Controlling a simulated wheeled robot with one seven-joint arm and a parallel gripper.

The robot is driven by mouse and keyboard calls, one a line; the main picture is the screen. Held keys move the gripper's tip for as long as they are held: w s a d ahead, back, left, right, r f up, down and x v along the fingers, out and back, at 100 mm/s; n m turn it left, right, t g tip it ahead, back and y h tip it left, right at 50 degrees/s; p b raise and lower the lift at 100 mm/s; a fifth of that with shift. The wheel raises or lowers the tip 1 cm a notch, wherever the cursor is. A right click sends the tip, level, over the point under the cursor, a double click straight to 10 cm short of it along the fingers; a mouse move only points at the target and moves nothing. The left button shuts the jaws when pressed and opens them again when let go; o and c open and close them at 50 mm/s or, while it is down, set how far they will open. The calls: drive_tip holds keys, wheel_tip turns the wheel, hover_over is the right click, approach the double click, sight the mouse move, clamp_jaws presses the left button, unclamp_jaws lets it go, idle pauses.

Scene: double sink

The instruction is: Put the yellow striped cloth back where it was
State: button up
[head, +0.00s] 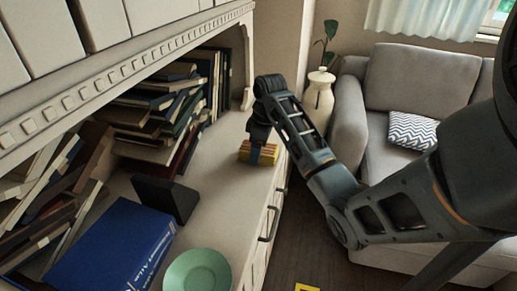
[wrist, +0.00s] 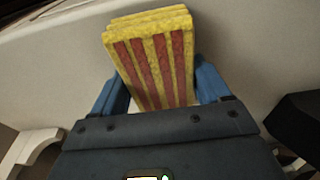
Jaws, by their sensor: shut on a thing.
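The yellow cloth with red stripes (head: 272,155) is a thick folded block at the far end of the pale counter (head: 225,190), in front of the shelf. My gripper (head: 257,154) points down over it and is shut on it. In the wrist view, the cloth (wrist: 155,55) stands up between the two blue fingers (wrist: 160,85), one at each side. Its lower end is hidden by the gripper body. The cloth looks at or close to the counter surface; I cannot tell whether it touches.
Stacked and leaning books (head: 160,110) fill the shelf to the left. A black stand (head: 165,197), a blue box-like book (head: 110,250) and a green bowl (head: 196,272) are nearer. A vase (head: 319,98) and grey sofa (head: 420,80) stand beyond. Bare counter lies between cloth and bowl.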

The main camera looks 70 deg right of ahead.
sight(264, 148)
drive_tip(key=shift+f, duration=0.2)
drive_tip(key=o, duration=1)
drive_tip(key=shift+r, duration=0.1)
drive_tip(key=r+p, duration=0.2)
drive_tip(key=r, duration=0.2)
drive_tip(key=s+r+p, duration=0.1)
drive_tip(key=r+p, duration=0.2)
drive_tip(key=r, duration=0.1)
drive_tip(key=r+p, duration=0.2)
drive_tip(key=r, duration=0.2)
drive_tip(key=shift+s+d, duration=0.1)
drive_tip(key=shift+s, duration=0.3)
